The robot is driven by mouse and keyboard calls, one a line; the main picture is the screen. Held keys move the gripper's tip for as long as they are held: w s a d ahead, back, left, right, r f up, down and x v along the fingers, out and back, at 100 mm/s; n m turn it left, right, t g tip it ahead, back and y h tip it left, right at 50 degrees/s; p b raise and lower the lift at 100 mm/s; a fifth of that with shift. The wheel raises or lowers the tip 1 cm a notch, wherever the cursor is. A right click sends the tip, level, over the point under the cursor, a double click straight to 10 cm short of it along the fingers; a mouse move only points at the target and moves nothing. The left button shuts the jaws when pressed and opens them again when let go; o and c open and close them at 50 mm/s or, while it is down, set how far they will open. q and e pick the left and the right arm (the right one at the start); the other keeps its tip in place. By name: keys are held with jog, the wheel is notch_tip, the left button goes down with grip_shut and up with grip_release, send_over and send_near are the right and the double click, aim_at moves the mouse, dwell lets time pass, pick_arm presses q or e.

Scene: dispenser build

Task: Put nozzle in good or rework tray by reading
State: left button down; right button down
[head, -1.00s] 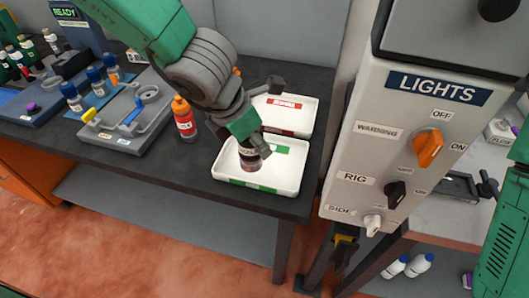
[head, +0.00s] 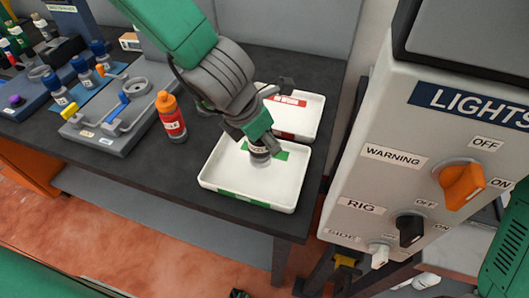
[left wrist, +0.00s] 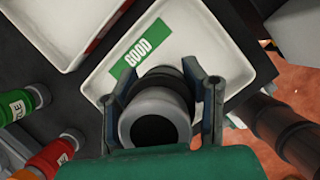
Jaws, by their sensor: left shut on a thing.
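My left gripper (head: 264,143) is shut on the nozzle (head: 260,156), a dark and grey cylindrical piece, over the white tray with the green label (head: 238,182). In the left wrist view the nozzle (left wrist: 156,125) sits between both fingers (left wrist: 163,90), and the tray's green label reads GOOD (left wrist: 140,52). I cannot tell whether the nozzle touches the tray floor. My right gripper is out of view.
A red bottle with an orange cap (head: 172,116) stands left of the trays. A grey fixture (head: 110,134) and blue-capped bottles (head: 59,92) are farther left. The LIGHTS panel (head: 400,170) with its knobs fills the right side.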

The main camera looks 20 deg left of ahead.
pick_arm(q)
jog(key=f, duration=0.1)
jog(key=a+f+b, duration=0.1)
jog(key=f, duration=0.1)
jog(key=shift+f, duration=0.15)
jog(key=shift+a+f, duration=0.25)
jog(key=shift+a, duration=0.15)
jog(key=c, duration=1)
grip_release()
jog(key=shift+s, duration=0.1)
jog(key=shift+o, duration=0.5)
jog(key=shift+d+r, duration=0.1)
jog(key=shift+d, duration=0.65)
jog(key=a+p+v, duration=0.1)
jog(key=p+v, duration=0.1)
jog(key=v, duration=0.5)
jog(key=p, duration=0.2)
send_near(263, 150)
jog(key=shift+w+a+f, duration=0.95)
jog(key=shift+w+f, duration=0.15)
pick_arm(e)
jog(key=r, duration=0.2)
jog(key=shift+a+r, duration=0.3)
pick_arm(q)
jog(key=shift+a, duration=0.3)
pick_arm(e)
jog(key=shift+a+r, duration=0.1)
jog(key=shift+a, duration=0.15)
